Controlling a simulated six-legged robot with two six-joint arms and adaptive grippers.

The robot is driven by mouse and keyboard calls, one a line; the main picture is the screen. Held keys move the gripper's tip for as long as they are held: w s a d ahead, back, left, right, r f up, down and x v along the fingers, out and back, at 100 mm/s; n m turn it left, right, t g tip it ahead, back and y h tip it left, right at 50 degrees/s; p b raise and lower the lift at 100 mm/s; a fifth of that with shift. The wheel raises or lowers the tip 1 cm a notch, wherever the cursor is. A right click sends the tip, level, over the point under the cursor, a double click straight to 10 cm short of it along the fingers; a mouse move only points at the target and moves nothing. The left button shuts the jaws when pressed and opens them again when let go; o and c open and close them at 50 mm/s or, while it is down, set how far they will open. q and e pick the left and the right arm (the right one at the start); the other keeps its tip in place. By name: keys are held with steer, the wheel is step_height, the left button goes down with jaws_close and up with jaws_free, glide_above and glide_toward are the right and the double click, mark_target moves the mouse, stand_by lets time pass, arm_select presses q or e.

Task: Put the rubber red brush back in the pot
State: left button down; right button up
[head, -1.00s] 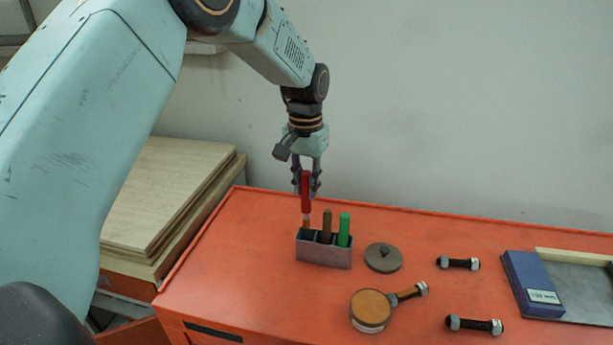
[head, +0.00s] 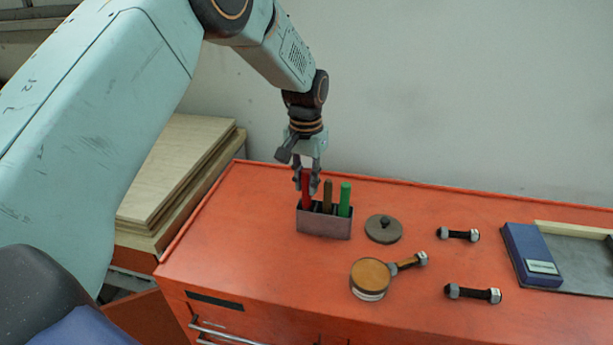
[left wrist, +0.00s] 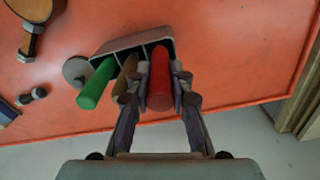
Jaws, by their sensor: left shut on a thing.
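The red brush (head: 306,190) stands upright in the left compartment of the grey pot (head: 324,223), with its red handle sticking out. My left gripper (head: 307,186) is shut on the red handle just above the pot's rim. In the left wrist view my left gripper (left wrist: 160,100) has its fingers on both sides of the red brush (left wrist: 159,78). The brush's lower end is hidden inside the pot. A brown-handled brush (head: 328,196) and a green-handled brush (head: 345,199) stand in the pot's other compartments. My right gripper is not in view.
The pot stands on an orange cabinet top (head: 250,230) near its back edge. A grey round lid (head: 383,230), a round tin (head: 370,278), bolts (head: 458,235) and a blue box (head: 531,254) lie to the right. Wooden boards (head: 170,170) are stacked at the left.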

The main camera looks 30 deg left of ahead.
arm_select(q)
steer(key=shift+w+f, duration=0.25)
steer(key=shift+w, duration=0.05)
steer(key=c, duration=1.7)
jaws_free()
steer(key=o, duration=0.6)
steer(key=shift+s+r, duration=0.15)
steer(key=shift+s, duration=0.15)
steer(key=shift+w, duration=0.25)
step_height(320, 180, up, 12)
steer(key=shift+f, duration=0.1)
steer(key=shift+s, duration=0.15)
steer(key=shift+s, duration=0.15)
